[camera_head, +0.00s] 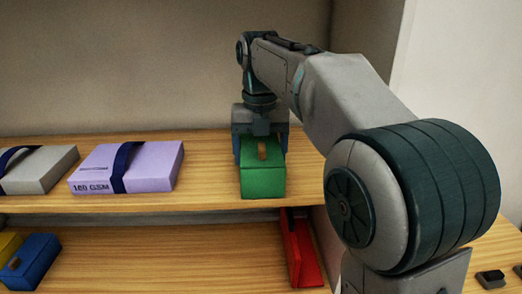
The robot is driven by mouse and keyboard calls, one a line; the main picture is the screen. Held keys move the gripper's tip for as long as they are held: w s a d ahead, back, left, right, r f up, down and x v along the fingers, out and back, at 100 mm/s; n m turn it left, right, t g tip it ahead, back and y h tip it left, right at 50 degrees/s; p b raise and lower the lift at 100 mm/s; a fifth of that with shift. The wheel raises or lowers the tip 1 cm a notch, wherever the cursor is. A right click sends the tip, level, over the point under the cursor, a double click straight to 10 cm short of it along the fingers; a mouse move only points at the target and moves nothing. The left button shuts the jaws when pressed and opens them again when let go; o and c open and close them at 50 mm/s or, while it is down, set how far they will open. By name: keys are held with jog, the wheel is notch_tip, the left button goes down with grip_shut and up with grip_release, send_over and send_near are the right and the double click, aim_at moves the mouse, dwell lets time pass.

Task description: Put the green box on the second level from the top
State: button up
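The green box (263,182) is at the right part of the upper visible shelf board (211,190), close to its front edge. It has a small brown mark or tab on its top. My gripper (262,143) is at the back of the box, with its fingers close against the box's left and right sides, and looks shut on it. I cannot tell whether the box's underside touches the board. The rear of the box is partly hidden by the gripper.
A lilac box (150,165) and a grey box (40,170), both with dark straps, lie to the left on the same board. The lower board (170,262) holds a blue box (30,264), a yellow one (8,245) and a red one (303,255). Its middle is clear.

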jog(key=o, duration=1)
jog(key=shift+f, duration=0.1)
jog(key=shift+o, duration=0.2)
notch_tip(320, 180, up, 12)
jog(key=p, duration=0.1)
